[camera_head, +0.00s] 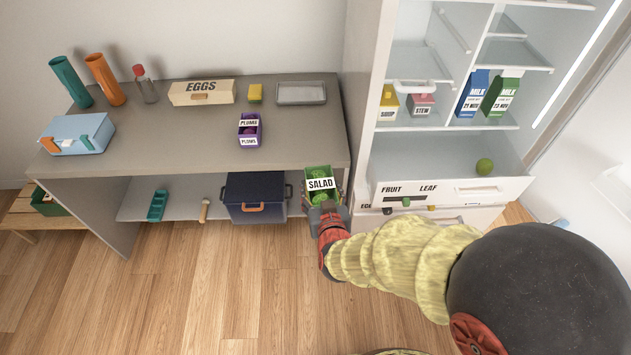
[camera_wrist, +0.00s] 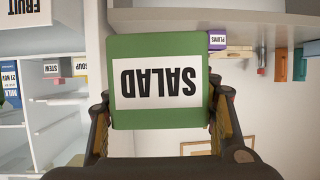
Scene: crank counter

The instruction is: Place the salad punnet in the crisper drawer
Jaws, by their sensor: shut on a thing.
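The green salad punnet (camera_head: 320,184) with a white SALAD label is held in front of the counter's right end. It also fills the middle of the wrist view (camera_wrist: 157,82), its label upside down there. My gripper (camera_head: 328,207) is shut on it, with a finger along each side in the wrist view (camera_wrist: 158,118). The crisper drawer (camera_head: 450,191), marked FRUIT and LEAF, is at the bottom of the open fridge, right of the punnet and apart from it. A green round fruit (camera_head: 484,167) shows at its right. The drawer's inner floor is partly hidden by its front.
Milk cartons (camera_head: 472,94) and soup and stew boxes stand on the fridge shelf (camera_head: 440,122). A blue cooler (camera_head: 256,197) sits under the counter.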

